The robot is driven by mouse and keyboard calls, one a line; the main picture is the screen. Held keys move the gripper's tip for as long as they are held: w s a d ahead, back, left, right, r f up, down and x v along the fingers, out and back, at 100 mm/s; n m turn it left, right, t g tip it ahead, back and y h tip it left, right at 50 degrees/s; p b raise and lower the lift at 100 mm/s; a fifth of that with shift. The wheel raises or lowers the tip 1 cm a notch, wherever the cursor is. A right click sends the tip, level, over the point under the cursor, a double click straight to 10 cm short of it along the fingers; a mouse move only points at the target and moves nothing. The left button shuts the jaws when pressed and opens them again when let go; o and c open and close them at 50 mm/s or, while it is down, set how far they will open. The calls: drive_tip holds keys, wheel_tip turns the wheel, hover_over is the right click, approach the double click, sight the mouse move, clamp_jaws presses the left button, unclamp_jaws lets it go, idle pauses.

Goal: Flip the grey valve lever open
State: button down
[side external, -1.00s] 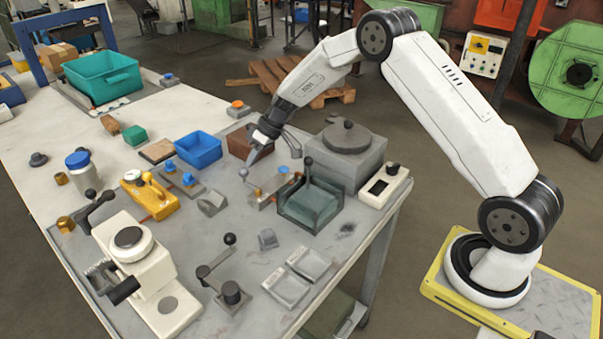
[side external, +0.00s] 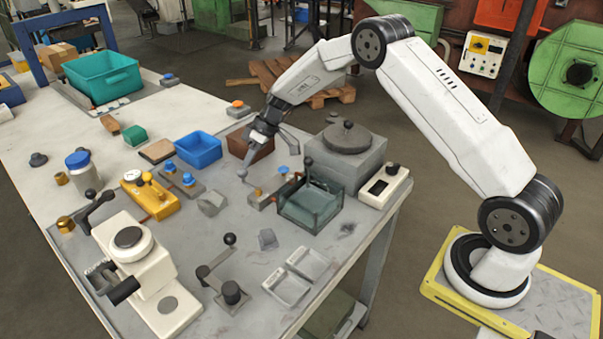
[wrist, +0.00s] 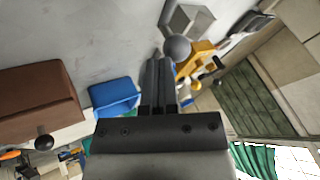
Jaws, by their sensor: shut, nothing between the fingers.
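The grey valve lever's round knob (side external: 242,173) stands at the left end of a small valve block (side external: 262,201) with a brass fitting, in the side view. In the wrist view a grey ball (wrist: 177,48), seemingly that knob, appears just right of my fingertips. My gripper (side external: 245,167) points down at the knob from above, and its fingers are shut with nothing between them. In the wrist view the shut fingers (wrist: 160,62) lie side by side, very close to the ball; I cannot tell whether they touch it. The lever's shaft is mostly hidden.
A brown box (side external: 258,148) and a blue bin (side external: 198,150) stand behind the valve. A clear greenish tray (side external: 312,207) with a dark-knobbed lever is close on the right. A grey wedge (side external: 212,202) lies to the left. The table in front of the valve is partly bare.

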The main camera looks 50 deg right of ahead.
drive_tip(key=a+n+g, duration=0.1)
drive_tip(key=n, duration=0.1)
drive_tip(key=a+n+g, duration=0.1)
drive_tip(key=n, duration=0.1)
drive_tip(key=shift+w+a+g, duration=0.15)
drive_tip(key=shift+w+g, duration=0.15)
drive_tip(key=shift+w, duration=0.05)
drive_tip(key=s+a+n+g+h, duration=0.2)
drive_tip(key=a+n+g, duration=0.3)
drive_tip(key=n, duration=0.4)
drive_tip(key=shift+s+a+n, duration=0.3)
drive_tip(key=shift+s+a, duration=0.05)
drive_tip(key=shift+s, duration=0.05)
drive_tip(key=shift+d+r, duration=0.1)
idle(0.7)
drive_tip(key=v, duration=0.7)
idle(0.6)
drive_tip(key=shift+r, duration=0.1)
